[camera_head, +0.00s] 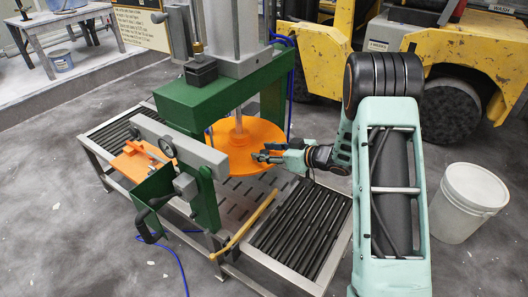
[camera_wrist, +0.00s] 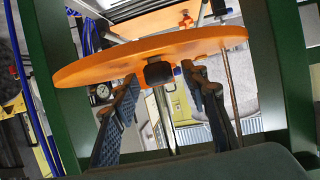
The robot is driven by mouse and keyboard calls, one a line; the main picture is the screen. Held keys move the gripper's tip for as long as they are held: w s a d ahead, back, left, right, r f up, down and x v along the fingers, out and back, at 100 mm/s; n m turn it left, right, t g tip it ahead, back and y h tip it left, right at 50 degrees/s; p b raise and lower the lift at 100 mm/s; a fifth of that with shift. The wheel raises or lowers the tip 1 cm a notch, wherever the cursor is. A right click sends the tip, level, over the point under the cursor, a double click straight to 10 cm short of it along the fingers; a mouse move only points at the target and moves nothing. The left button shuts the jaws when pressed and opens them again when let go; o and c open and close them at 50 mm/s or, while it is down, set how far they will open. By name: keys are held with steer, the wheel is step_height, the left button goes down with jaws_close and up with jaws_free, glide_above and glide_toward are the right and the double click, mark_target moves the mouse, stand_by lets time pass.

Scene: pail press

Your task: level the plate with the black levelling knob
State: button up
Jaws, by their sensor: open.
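The orange round plate (camera_head: 232,151) hangs on a grey shaft inside the green press frame. In the wrist view the plate (camera_wrist: 95,68) spans the upper picture, its rim sloping up to the right; I cannot tell its true tilt. The black levelling knob (camera_wrist: 158,72) shows at the near rim, in line with the gap between my fingertips. My gripper (camera_head: 268,157) reaches in from the right at the plate's near right edge. In the wrist view my gripper (camera_wrist: 160,84) is open, a finger on each side of the knob, with visible gaps. The knob is not clear in the head view.
A green press frame (camera_head: 210,105) surrounds the plate, with roller tracks (camera_head: 300,225) on both sides. A white pail (camera_head: 468,205) stands on the floor at right, near yellow forklifts (camera_head: 480,50).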

steer(key=v, duration=1.1)
steer(key=shift+s, duration=0.15)
steer(key=shift+d, duration=0.15)
